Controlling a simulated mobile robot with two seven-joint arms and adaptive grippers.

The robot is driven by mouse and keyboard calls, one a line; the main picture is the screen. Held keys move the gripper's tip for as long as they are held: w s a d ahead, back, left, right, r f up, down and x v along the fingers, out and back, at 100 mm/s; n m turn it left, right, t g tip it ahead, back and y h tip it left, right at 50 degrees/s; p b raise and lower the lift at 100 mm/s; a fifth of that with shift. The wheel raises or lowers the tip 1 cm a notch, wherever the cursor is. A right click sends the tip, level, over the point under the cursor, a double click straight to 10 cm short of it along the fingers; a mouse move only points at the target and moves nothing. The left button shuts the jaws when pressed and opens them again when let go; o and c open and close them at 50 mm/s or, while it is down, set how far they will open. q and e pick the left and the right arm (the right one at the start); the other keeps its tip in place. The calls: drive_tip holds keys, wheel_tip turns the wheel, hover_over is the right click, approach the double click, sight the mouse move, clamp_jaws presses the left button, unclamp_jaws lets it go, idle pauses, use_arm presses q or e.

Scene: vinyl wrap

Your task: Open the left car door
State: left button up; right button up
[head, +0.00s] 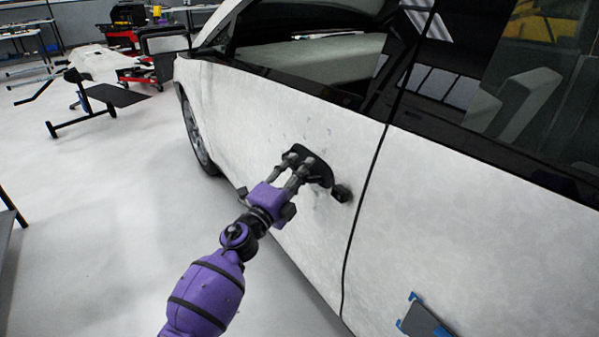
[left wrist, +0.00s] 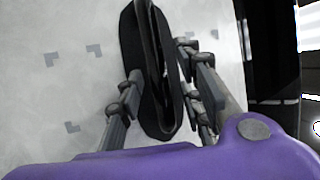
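The white car's front door (head: 255,110) is closed, its rear edge marked by a dark seam. Its black oval door handle (head: 318,172) also shows in the left wrist view (left wrist: 150,60), with a raised grip bar along its middle. My left gripper (head: 299,161) is at the handle. In the left wrist view its fingers (left wrist: 160,62) are spread on either side of the oval, one left and one right. I cannot tell whether the fingertips touch it. Part of the handle is hidden behind the fingers in the head view.
A small black piece (head: 342,192) sits on the door beside the handle. The rear door (head: 480,210) continues to the right. The floor (head: 110,210) left of the car is clear. A black stand (head: 90,100) and a red cart (head: 140,75) are farther back.

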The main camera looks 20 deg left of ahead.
sight(292, 168)
use_arm(q)
drive_tip(key=shift+c, duration=0.4)
clamp_jaws()
drive_tip(key=shift+s+a+f+m+g+h+b, duration=0.1)
drive_tip(key=shift+s+a+m+g+h+b, duration=0.15)
drive_tip(key=shift+a+m+h, duration=0.45)
drive_tip(key=h+b, duration=0.1)
drive_tip(key=a+m+g+h, duration=0.1)
drive_tip(key=h, duration=0.1)
drive_tip(key=m+g+h+b, duration=0.1)
drive_tip(key=shift+s+a+h+b, duration=0.3)
drive_tip(key=shift+s+a, duration=0.05)
drive_tip(key=shift+g+h, duration=0.25)
drive_tip(key=shift+h, duration=0.05)
